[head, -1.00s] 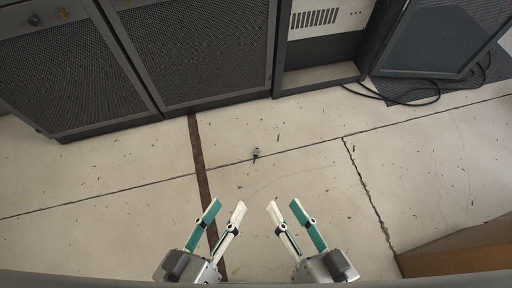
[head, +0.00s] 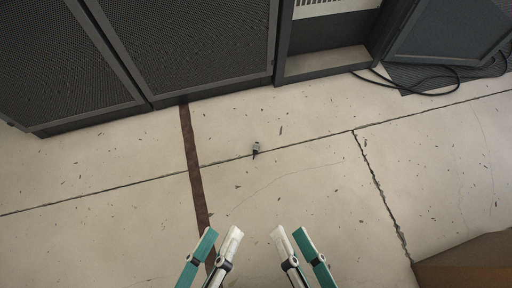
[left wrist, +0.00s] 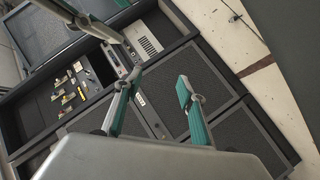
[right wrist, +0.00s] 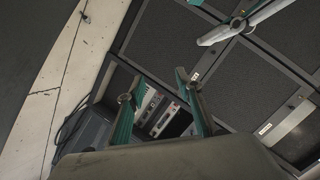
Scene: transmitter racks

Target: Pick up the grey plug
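The grey plug (head: 256,147) is a small grey piece with a dark tip, lying on the concrete floor in the middle of the head view, close to a floor crack. My left gripper (head: 222,232) and my right gripper (head: 290,232) show at the bottom of the head view, below the plug in the picture and apart from it. Both are open and empty, with fingers spread. In the left wrist view the left gripper (left wrist: 157,84) has its fingers wide apart. In the right wrist view the right gripper (right wrist: 153,84) also has its fingers apart.
Dark mesh-fronted racks (head: 190,45) stand along the top. An open cabinet bay (head: 325,62) is right of them. A black cable (head: 420,92) lies on the floor by an open door (head: 450,30). A brown box (head: 470,265) sits at the lower right.

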